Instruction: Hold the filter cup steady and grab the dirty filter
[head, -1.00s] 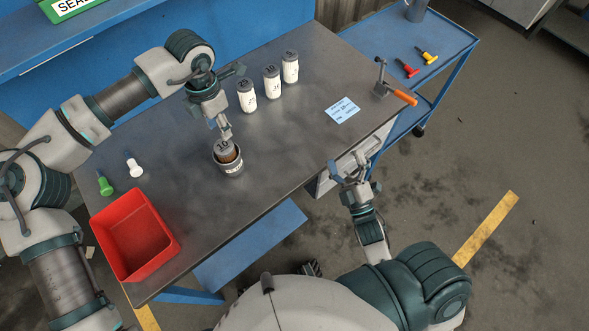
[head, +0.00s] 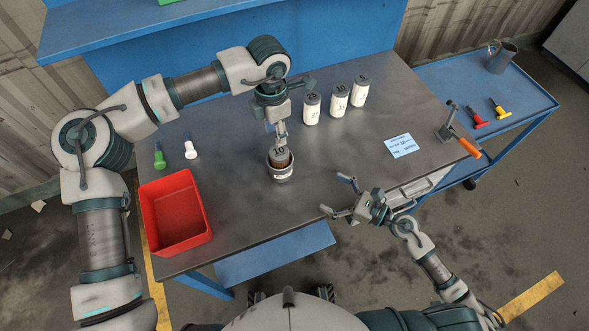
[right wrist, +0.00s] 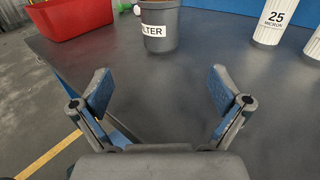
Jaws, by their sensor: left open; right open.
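The grey filter cup (head: 281,173) stands upright on the table, and its "FILTER" label shows in the right wrist view (right wrist: 158,32). The dirty brown filter (head: 281,157) sticks up out of the cup. My left gripper (head: 281,141) is directly above the filter, pointing down at its top; its fingers are small here, and I cannot tell whether they touch it. My right gripper (head: 333,194) is open and empty, to the right of the cup near the table's front edge. In the right wrist view its spread fingers (right wrist: 162,95) face the cup with a gap between.
Several white filters, one here (head: 311,108), stand behind and right of the cup. A red bin (head: 152,222) sits at the table's left front, near a green plug (head: 159,157) and a white plug (head: 190,149). An orange-handled clamp (head: 467,147) is at the right edge.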

